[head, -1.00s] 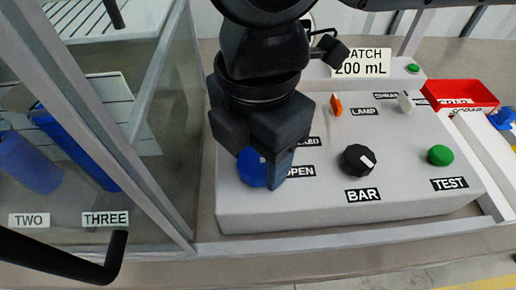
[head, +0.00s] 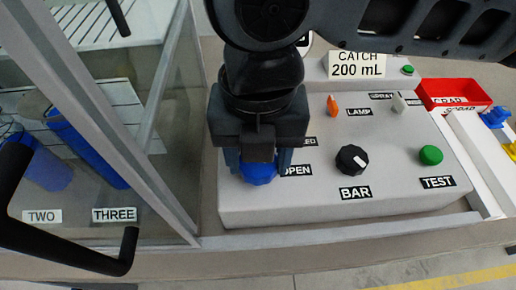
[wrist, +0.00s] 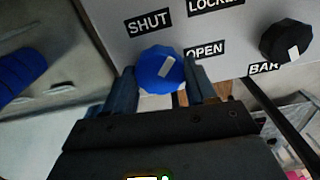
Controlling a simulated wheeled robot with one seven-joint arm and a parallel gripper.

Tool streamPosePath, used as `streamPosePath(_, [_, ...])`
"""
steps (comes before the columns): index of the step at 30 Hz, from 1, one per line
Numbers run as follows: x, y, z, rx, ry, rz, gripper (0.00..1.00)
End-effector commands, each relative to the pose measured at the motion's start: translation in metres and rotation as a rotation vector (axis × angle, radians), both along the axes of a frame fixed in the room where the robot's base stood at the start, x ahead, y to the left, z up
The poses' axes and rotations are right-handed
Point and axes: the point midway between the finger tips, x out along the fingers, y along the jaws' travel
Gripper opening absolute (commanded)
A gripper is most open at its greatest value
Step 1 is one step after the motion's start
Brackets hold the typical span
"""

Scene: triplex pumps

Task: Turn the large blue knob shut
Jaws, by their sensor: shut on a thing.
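The large blue knob (head: 259,174) sits at the left end of the grey panel's sloped face. My gripper (head: 258,164) comes down over it, with one finger on its left and one on its right, shut on it. The wrist view also shows the blue knob (wrist: 160,70) between the fingers of my gripper (wrist: 163,88). Its white pointer line tilts up and to the right, on the side of the OPEN label (wrist: 205,50). The SHUT label (wrist: 148,22) is above and left of the knob in the wrist view. My gripper hides part of the labels in the head view.
A black BAR knob (head: 352,159), a green TEST button (head: 431,155) and an orange LAMP switch (head: 332,105) stand to the right on the panel. A glass-sided cabinet frame (head: 150,160) is close on the left. A red tray (head: 455,92) lies far right.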

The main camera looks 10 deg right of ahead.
Motion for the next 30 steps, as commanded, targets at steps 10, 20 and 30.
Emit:
streamPosePath(10, [0.0004,0.0,-0.0004,0.001,-0.001,0.326,0.26])
streamPosePath(20, [0.0008,-0.0001,-0.0002,0.001,-0.003,0.589,0.26])
streamPosePath(30, [0.0011,-0.0003,0.0002,0.0,-0.003,0.738,0.26])
